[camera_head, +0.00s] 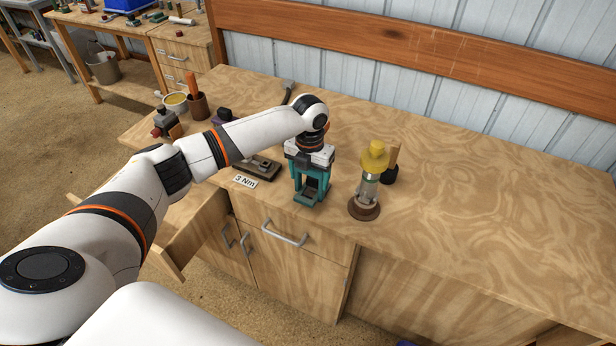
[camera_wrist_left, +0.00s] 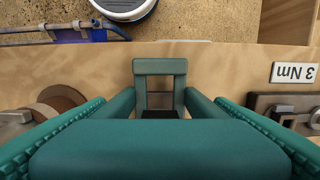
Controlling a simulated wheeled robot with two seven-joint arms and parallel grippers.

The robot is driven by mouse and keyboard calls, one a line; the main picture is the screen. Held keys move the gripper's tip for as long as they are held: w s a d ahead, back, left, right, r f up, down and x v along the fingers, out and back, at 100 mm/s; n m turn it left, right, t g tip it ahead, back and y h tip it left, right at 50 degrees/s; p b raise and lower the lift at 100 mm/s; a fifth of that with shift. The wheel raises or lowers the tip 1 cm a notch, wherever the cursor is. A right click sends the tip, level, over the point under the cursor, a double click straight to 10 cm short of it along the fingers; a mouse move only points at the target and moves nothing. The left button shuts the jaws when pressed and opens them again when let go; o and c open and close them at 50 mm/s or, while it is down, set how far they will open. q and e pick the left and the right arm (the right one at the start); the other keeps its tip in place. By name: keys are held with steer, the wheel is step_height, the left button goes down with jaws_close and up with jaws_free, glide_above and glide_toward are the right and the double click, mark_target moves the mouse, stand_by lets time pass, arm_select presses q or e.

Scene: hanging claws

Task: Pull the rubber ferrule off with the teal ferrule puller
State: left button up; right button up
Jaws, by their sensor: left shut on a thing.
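My left gripper (camera_head: 309,163) points down over the workbench and is shut on the teal ferrule puller (camera_head: 311,186). The puller is upright near the front edge of the bench; I cannot tell whether it touches the top. In the left wrist view the puller (camera_wrist_left: 160,150) fills the lower middle, with a square teal frame at its far end. A yellow cap, which looks like the rubber ferrule (camera_head: 375,156), sits on top of a pale post on a round brown base (camera_head: 364,210). This stands to the right of the puller, apart from it. My right gripper is not in view.
A dark metal tool (camera_head: 262,168) lies left of the puller, behind a "3 Nm" label (camera_head: 245,182). A dark block with a wooden piece (camera_head: 391,170) stands close behind the post. Cups and small tools are at the left end. An open drawer (camera_head: 190,240) juts out. The bench's right side is clear.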

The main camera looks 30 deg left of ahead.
arm_select(q)
steer(key=shift+w+b, duration=0.75)
steer(key=shift+w, duration=0.75)
stand_by(0.8)
stand_by(0.8)
steer(key=shift+w+a+r+p, duration=0.15)
steer(key=shift+r+p, duration=0.15)
steer(key=shift+p, duration=0.35)
steer(key=shift+r+p, duration=0.55)
steer(key=shift+r+p, duration=0.3)
steer(key=shift+p, duration=0.3)
stand_by(0.8)
steer(key=shift+d+r+p, duration=0.2)
steer(key=shift+r+p, duration=0.1)
steer(key=shift+p, duration=0.25)
steer(key=shift+s, duration=0.3)
steer(key=shift+w, duration=0.15)
stand_by(0.3)
steer(key=shift+a+r+p, duration=0.15)
steer(key=shift+r+p, duration=0.4)
steer(key=shift+r, duration=0.15)
